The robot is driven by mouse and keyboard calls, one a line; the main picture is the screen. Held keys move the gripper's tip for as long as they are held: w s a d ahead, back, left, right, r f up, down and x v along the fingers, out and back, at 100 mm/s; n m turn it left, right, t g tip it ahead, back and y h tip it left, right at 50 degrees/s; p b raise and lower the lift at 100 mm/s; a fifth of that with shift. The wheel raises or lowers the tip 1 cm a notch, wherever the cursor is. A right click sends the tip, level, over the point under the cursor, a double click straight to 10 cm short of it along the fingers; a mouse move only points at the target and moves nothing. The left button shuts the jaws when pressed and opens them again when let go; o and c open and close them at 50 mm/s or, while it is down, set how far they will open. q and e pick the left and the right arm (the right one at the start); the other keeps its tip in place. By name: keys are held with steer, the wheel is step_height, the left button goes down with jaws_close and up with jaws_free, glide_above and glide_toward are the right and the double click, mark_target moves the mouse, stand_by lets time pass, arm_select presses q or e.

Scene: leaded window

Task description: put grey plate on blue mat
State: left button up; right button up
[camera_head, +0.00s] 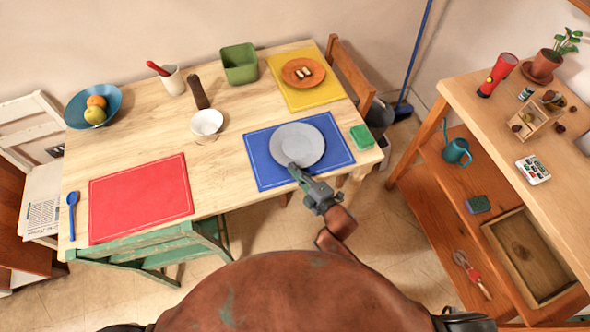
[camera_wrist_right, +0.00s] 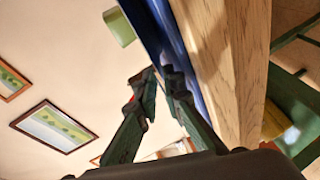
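The grey plate (camera_head: 298,145) looks flat on the blue mat (camera_head: 261,169), inside its edges, right of the table's middle. My right gripper (camera_head: 294,169) is at the plate's near edge, low over the front of the mat. In the right wrist view, the two fingers (camera_wrist_right: 159,78) have a small gap between their tips, with nothing clearly held there. The blue mat shows as a narrow blue strip (camera_wrist_right: 188,70) beside the wooden table edge. I cannot tell whether a fingertip touches the plate. My left gripper is not in view.
A green sponge (camera_head: 362,137) lies at the mat's right. A white bowl (camera_head: 207,122) stands to its left. A red mat (camera_head: 141,198), a yellow mat (camera_head: 320,97) with an orange plate (camera_head: 303,72), and a green box (camera_head: 239,63) share the table. A shelf (camera_head: 470,95) stands right.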

steer(key=shift+o, duration=0.2)
steer(key=shift+r, duration=0.15)
steer(key=p+v, duration=0.2)
steer(key=v, duration=1)
steer(key=d+f+m+g+h, duration=0.1)
steer(key=d+f+m+h, duration=0.35)
steer(key=f, duration=0.95)
steer(key=s+d+f+m+g+h, duration=0.15)
steer(key=s+d+f, duration=0.3)
steer(key=f, duration=0.45)
steer(key=s+d+f+m+g, duration=0.25)
steer(key=d+f, duration=0.35)
steer(key=f, duration=0.3)
steer(key=s+d+f+m+g+h, duration=0.1)
steer(key=s+d+f+m, duration=0.3)
steer(key=f, duration=0.5)
steer(key=s+d+f+m+g, duration=0.2)
steer(key=s+f, duration=0.3)
steer(key=s, duration=0.7)
steer(key=s+d+f+m+g+h, duration=0.1)
steer(key=s+f, duration=0.4)
steer(key=s, duration=0.7)
steer(key=s+d+f+m+g, duration=0.3)
steer(key=s+d+f+m, duration=0.1)
steer(key=s, duration=0.8)
steer(key=shift+s+f+m+g+h, duration=0.25)
steer(key=shift+f+m+g+h, duration=0.25)
steer(key=shift+f, duration=0.45)
